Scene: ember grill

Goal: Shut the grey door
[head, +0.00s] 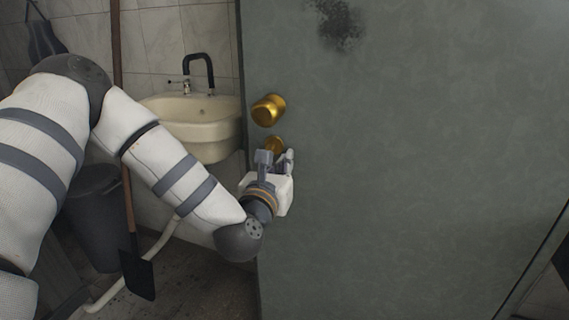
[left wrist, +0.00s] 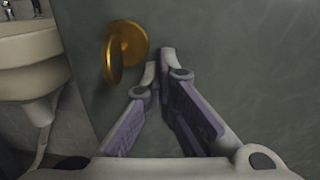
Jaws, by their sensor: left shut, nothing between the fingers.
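The grey door (head: 400,150) fills the middle and right of the head view and stands open, with its free edge at the left. It has a round brass knob (head: 268,110) and a second brass fitting (head: 273,146) below it, partly hidden by my gripper. My left gripper (head: 276,156) is shut and empty, in front of the door near its free edge. In the left wrist view the fingertips (left wrist: 157,66) meet close to the door face, right of a brass knob (left wrist: 124,50). I cannot tell if they touch the door. My right gripper is not in view.
A cream sink (head: 200,125) with a black tap hangs on the tiled wall left of the door edge. A dark bin (head: 95,215) and a long-handled shovel (head: 137,272) stand at the left, near a pale pipe (head: 160,240). A dark gap shows at the lower right.

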